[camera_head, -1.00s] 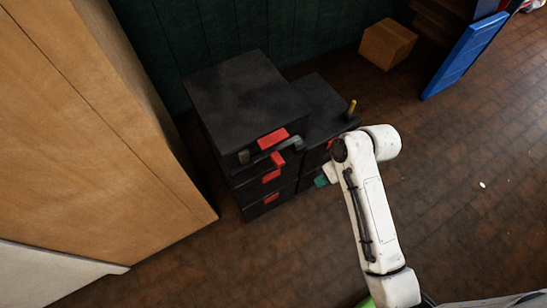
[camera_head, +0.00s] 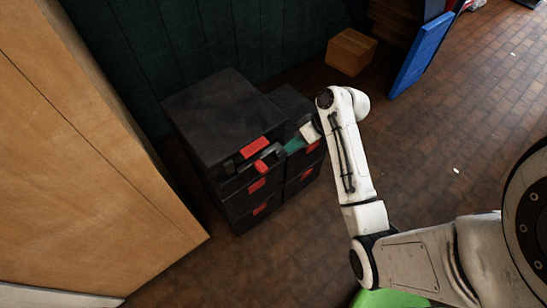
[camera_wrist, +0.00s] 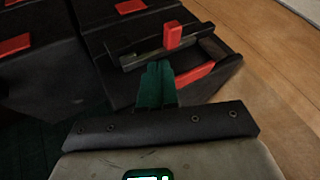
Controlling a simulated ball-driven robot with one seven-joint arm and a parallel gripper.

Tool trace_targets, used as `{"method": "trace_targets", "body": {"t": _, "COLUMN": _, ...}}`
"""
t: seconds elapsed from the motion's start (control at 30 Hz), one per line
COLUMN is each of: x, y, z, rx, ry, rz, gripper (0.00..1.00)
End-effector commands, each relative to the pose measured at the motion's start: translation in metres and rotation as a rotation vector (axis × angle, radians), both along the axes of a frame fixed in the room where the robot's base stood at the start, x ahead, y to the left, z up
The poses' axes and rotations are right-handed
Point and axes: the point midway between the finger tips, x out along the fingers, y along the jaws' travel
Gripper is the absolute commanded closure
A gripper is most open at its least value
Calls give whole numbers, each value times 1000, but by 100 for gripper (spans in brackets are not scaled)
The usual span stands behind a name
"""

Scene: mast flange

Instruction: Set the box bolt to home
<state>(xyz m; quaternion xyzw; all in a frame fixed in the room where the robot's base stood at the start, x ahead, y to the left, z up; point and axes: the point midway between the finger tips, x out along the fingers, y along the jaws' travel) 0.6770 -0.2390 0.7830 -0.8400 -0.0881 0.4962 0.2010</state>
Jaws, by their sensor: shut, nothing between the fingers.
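The box bolt appears as a dark grey bar with a red knob (camera_head: 261,167) on the front of a black box (camera_head: 225,110), just below its top. In the wrist view the red knob (camera_wrist: 172,36) stands up from the bar, right of the bar's middle. My gripper (camera_head: 288,149) has teal fingers and is shut and empty, close to the right end of the bar. In the wrist view the fingertips (camera_wrist: 158,68) point at the bar, just below and left of the knob. I cannot tell whether they touch it.
A red strip (camera_wrist: 195,75) lines a recess near the bolt. More black boxes with red tabs (camera_head: 257,186) are stacked below and beside. A wooden cabinet (camera_head: 80,140) stands close at the left. A cardboard box (camera_head: 351,52) and blue panel (camera_head: 418,55) stand behind.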

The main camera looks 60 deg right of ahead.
Motion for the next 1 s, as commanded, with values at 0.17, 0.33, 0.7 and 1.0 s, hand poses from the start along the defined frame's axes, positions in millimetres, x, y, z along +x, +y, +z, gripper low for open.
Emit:
{"method": "trace_targets", "body": {"t": 0.17, "x": 6, "y": 5, "z": -12, "rx": 2, "ry": 3, "rz": 1, "gripper": 100}}
{"method": "trace_targets", "body": {"t": 0.33, "x": 20, "y": 16, "z": -35, "rx": 2, "ry": 4, "rz": 2, "gripper": 100}}
{"method": "trace_targets", "body": {"t": 0.7, "x": 46, "y": 33, "z": -75, "rx": 0, "ry": 2, "rz": 1, "gripper": 100}}
{"method": "trace_targets", "body": {"t": 1.0, "x": 49, "y": 35, "z": -80, "rx": 0, "ry": 1, "rz": 0, "gripper": 100}}
